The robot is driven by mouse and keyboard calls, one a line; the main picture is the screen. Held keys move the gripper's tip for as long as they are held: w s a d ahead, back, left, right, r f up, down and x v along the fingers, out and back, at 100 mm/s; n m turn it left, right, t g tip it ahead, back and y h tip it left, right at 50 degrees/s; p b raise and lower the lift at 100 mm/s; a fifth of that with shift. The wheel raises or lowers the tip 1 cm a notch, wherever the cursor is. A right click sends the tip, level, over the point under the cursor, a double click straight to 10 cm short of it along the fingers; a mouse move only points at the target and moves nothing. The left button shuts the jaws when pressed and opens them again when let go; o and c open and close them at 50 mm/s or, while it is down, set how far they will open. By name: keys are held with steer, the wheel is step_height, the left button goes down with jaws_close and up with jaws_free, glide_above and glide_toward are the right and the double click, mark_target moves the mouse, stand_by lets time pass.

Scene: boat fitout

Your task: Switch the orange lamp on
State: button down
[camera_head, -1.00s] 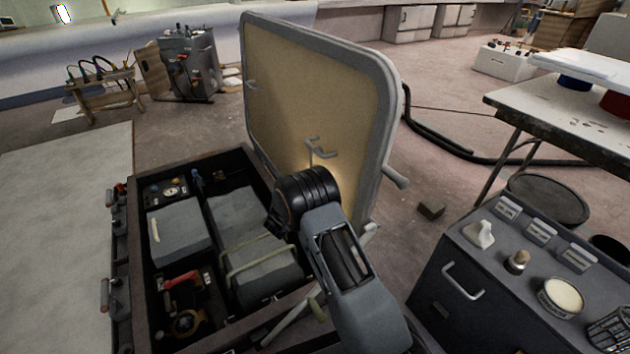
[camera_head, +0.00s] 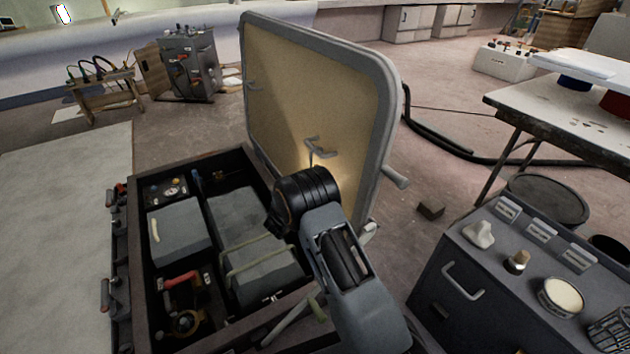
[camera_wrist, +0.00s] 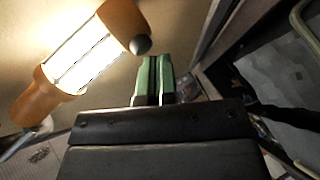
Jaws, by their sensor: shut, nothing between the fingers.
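The orange lamp (camera_wrist: 83,62) shows in the wrist view at upper left. Its tube glows bright white between two orange ends. A dark round knob (camera_wrist: 141,45) sits on the end nearer my gripper. My gripper (camera_wrist: 156,60) is shut and empty, with its green fingertips just right of the knob. I cannot tell whether they touch it. In the head view the lamp and the fingers are hidden behind my wrist, but a warm glow falls on the inside of the raised hatch lid (camera_head: 315,85).
Below the lid is an open locker (camera_head: 130,215) holding grey boxes (camera_head: 180,232) and a red-handled part (camera_head: 182,280). A grey cabinet (camera_head: 450,310) with small items on top stands at the right. A white-topped table (camera_head: 560,110) is behind it.

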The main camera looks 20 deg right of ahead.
steer(key=shift+d+b, duration=0.2)
steer(key=shift+b, duration=0.1)
steer(key=shift+d, duration=0.3)
stand_by(0.5)
steer(key=shift+a, duration=0.45)
steer(key=s+a, duration=0.1)
steer(key=a, duration=0.5)
stand_by(0.3)
stand_by(0.5)
